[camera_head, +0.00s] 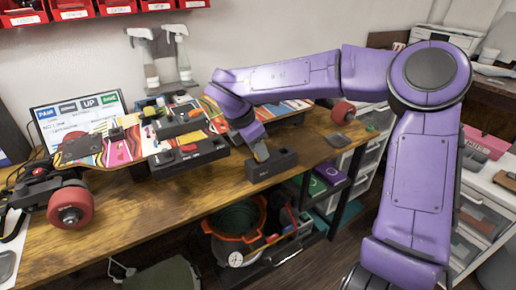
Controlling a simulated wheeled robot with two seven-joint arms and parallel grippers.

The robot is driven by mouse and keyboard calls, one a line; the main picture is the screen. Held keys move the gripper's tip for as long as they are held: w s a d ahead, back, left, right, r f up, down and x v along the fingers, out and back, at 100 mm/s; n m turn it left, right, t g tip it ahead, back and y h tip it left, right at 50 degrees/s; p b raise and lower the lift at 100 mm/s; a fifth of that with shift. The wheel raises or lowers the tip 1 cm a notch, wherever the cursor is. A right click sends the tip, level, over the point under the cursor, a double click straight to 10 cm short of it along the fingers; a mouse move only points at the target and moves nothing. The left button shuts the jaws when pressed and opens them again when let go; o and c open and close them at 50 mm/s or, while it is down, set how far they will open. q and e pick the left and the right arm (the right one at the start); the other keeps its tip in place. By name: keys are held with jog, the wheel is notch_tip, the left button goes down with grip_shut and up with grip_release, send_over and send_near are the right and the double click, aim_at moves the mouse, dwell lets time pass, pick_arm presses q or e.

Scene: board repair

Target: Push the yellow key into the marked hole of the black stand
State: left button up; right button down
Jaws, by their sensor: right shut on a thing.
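A black block with openings in its top, which looks like the black stand (274,168), sits at the front edge of the wooden bench. My right gripper (262,154) reaches down to the top of this block from above and behind. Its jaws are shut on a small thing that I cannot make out. I cannot see the yellow key clearly; it may be hidden in the jaws. The marked hole cannot be told at this size. My left gripper is not in view.
A skateboard with a colourful deck (120,147) and red wheels lies on the bench (130,215), left of the block. Black tool holders (187,157) stand against it. Spray bottles (178,55) hang on the wall. Bare wood lies in front of the skateboard.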

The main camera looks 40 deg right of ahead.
jog(key=shift+f+b, duration=0.3)
jog(key=shift+f, duration=0.05)
dwell(0.4)
jog(key=c, duration=0.6)
grip_release()
jog(key=shift+r, duration=0.15)
jog(key=shift+r+p, duration=3.1)
jog(key=shift+r, duration=1.35)
jog(key=shift+f, duration=0.1)
